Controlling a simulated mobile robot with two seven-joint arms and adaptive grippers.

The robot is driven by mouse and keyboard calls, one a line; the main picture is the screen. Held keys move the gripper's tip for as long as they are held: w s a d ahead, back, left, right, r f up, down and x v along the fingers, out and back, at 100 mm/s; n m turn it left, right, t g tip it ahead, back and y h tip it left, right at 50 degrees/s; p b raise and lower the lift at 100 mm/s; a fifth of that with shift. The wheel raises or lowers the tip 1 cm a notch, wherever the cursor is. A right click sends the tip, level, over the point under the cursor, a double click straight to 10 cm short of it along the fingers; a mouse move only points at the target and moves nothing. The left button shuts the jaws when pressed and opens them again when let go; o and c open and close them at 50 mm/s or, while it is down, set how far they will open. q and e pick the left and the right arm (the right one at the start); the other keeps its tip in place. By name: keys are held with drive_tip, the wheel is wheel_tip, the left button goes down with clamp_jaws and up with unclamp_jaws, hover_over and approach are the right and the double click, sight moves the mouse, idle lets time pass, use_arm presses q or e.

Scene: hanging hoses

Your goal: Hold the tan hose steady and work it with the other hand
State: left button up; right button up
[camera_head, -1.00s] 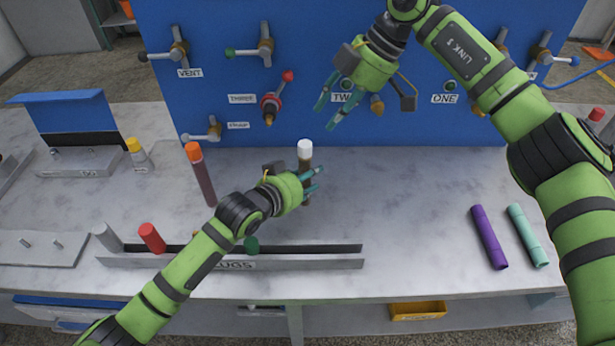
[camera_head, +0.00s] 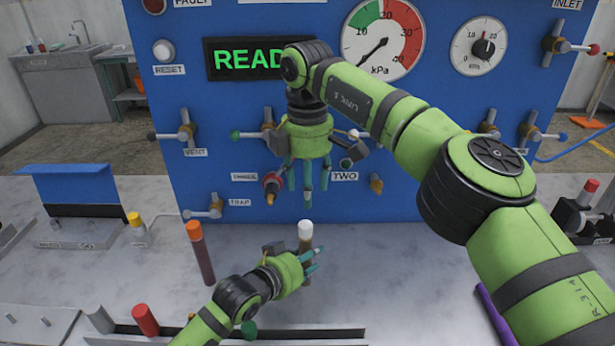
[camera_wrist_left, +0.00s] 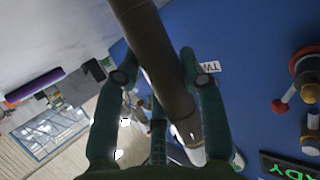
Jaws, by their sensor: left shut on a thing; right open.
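The tan hose (camera_head: 305,243) stands upright with a white end on top. My left gripper (camera_head: 315,261) is shut around it below the white end. My right gripper (camera_head: 308,198) is open and empty. Its fingers point down, just above the white end in the picture, in front of the blue panel (camera_head: 390,180). I cannot tell how far apart the fingers and the hose are.
A maroon hose with an orange end (camera_head: 201,250) stands to the left. A red plug (camera_head: 145,320) sits in the front rack (camera_head: 110,335). Valves labelled THREE and TWO (camera_head: 344,177) are behind my right gripper. A purple tube (camera_head: 496,314) lies at right. The worktop's middle right is clear.

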sight(308, 224)
wheel_tip(308, 224, down, 10)
drive_tip(key=shift+f, duration=0.15)
idle(0.3)
clamp_jaws()
